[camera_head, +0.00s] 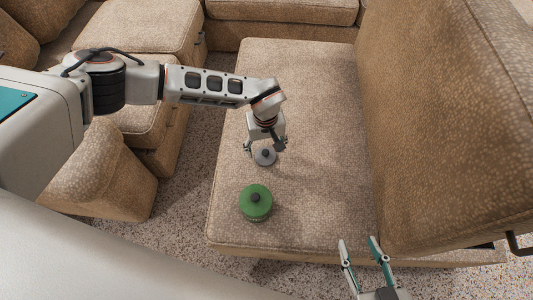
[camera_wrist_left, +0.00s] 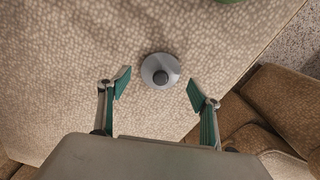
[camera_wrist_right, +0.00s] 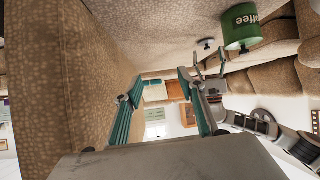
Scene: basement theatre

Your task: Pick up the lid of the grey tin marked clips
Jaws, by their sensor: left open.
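A round grey lid with a dark knob (camera_head: 265,157) is on the seat cushion, just behind the green tin. I see it from above in the left wrist view (camera_wrist_left: 160,71); I cannot make out a tin body under it or any clips marking. My left gripper (camera_head: 264,147) is open above the lid, fingers pointing down on either side of it and apart from it. In the left wrist view, the lid shows slightly beyond the fingertips, between them. My right gripper (camera_head: 359,241) is open and empty near the cushion's front edge.
The sofa backrest (camera_head: 440,120) rises on the right. The cushion behind the lid is clear.

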